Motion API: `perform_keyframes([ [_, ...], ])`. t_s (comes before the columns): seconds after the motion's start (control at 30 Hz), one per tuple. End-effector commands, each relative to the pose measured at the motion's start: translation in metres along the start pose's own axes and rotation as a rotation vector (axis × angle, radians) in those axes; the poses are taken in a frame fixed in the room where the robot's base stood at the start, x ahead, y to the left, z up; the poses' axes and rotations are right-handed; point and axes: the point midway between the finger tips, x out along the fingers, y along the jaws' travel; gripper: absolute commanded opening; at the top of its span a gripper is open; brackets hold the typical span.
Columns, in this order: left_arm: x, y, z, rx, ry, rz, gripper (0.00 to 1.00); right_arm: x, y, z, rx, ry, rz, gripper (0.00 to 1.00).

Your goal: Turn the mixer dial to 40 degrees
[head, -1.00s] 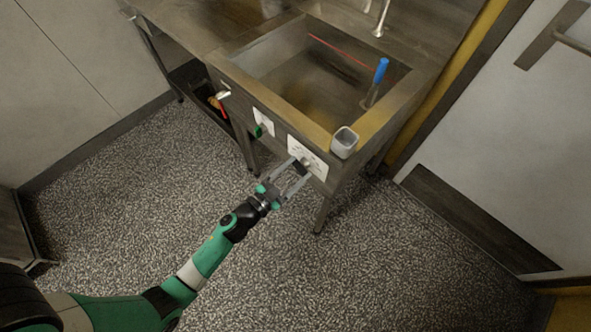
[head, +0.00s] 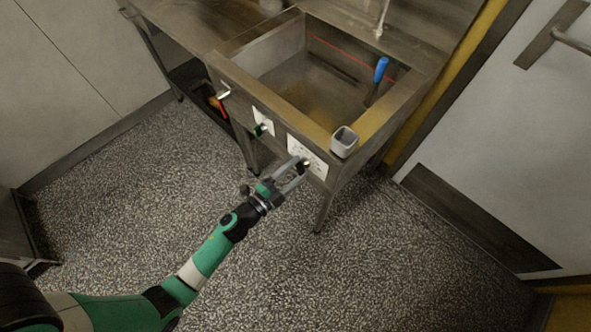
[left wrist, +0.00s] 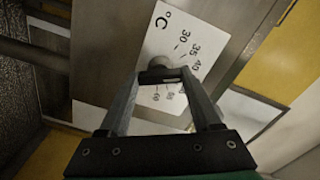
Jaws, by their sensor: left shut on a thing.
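The mixer dial (left wrist: 157,66) is a round grey-metal knob on a white scale plate (left wrist: 166,30) marked °C, with 30, 35 and 40 legible. In the head view the plate (head: 319,167) is on the front of the sink unit, and the dial is mostly hidden by the fingertips. My left gripper (head: 302,167) reaches it from the front and is shut on the dial. In the left wrist view the gripper (left wrist: 160,75) has its fingertips on either side of the knob. I cannot make out the dial's pointer. My right gripper is not in view.
A grey cup (head: 344,142) stands on the sink's (head: 309,129) front corner. A blue-handled tool (head: 381,70) leans in the basin. The floor in front is clear.

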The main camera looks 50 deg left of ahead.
Motion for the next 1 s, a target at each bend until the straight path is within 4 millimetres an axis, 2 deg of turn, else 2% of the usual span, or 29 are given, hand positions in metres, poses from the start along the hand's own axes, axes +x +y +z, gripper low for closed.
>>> perform_keyframes([
  [0.53, -0.0001, 0.0001, 0.0001, 0.033, -0.001, 0.0, 0.09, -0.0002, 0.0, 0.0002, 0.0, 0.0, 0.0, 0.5],
  [0.57, -0.0001, 0.0001, 0.0001, 0.033, -0.001, 0.0, 0.67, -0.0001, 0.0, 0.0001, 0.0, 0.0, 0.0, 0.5],
  [0.6, -0.0001, 0.0002, 0.0002, 0.033, -0.001, 0.0, 0.74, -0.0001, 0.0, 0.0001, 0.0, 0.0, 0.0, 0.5],
  [0.7, -0.0001, 0.0001, 0.0001, 0.033, 0.0, 0.0, 0.92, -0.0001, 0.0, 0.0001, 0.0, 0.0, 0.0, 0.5],
  [0.73, -0.0001, 0.0001, 0.0001, 0.033, 0.0, 0.0, 0.95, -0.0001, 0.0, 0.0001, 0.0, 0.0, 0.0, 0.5],
  [1.0, -0.0007, 0.0, 0.0001, 0.032, 0.0, 0.0, 0.95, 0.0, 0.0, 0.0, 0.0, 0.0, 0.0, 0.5],
])
